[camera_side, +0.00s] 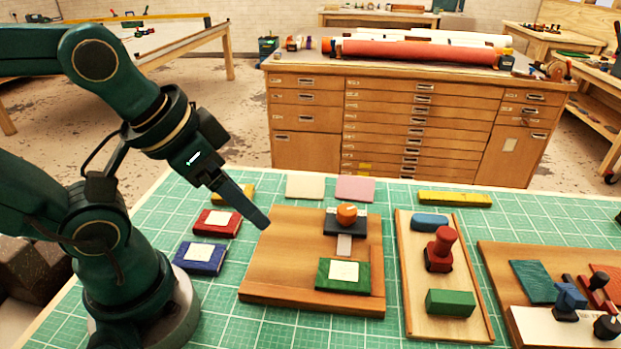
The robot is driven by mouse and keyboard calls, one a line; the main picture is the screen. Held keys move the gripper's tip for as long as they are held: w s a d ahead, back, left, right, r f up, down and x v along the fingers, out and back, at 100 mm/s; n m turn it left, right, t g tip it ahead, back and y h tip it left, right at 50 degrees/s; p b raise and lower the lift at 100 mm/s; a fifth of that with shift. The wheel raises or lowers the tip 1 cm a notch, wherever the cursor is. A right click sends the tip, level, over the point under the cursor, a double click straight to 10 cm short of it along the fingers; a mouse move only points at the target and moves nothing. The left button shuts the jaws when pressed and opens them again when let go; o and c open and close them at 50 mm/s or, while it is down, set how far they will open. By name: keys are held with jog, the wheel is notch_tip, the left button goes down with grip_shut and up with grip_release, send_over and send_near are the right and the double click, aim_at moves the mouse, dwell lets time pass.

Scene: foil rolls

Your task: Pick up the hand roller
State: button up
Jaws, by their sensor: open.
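I cannot tell for sure which piece is the hand roller. A red piece with a rounded knob (440,249) stands upright in the narrow wooden tray (408,290), between a blue rounded block (429,222) and a green block (450,303). An orange knob (347,213) sits on a dark navy block (330,226) on the wide wooden board (280,250). My gripper (262,218) is open and empty, angled down over the board's left back part, apart from these pieces. Its two fingers overlap in this view.
A green block with a pale label (343,275) lies on the board. Red (217,222) and blue (200,257) labelled blocks lie left of it. Another wooden tray (497,262) with blue, red and black pieces is at the right. Green mat (300,330) shows bare in front.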

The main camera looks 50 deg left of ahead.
jog(key=shift+c, duration=0.3)
jog(key=w+r+n+t, duration=0.2)
jog(key=w+r, duration=0.4)
jog(key=w, duration=0.1)
send_over(444, 235)
jog(key=s+a, duration=0.2)
jog(key=a, duration=0.2)
notch_tip(444, 235, down, 5)
jog(key=shift+m+g, duration=0.8)
jog(key=shift+m, duration=0.1)
jog(key=d+f, duration=0.1)
jog(key=f, duration=0.1)
jog(key=d+f, duration=0.1)
jog(key=f, duration=0.1)
jog(key=d+f, duration=0.1)
jog(key=f, duration=0.2)
jog(key=shift+d, duration=0.4)
jog(key=shift+d+f, duration=0.15)
jog(key=shift+f, duration=0.25)
jog(key=shift+x, duration=2.2)
jog(key=shift+c, duration=0.3)
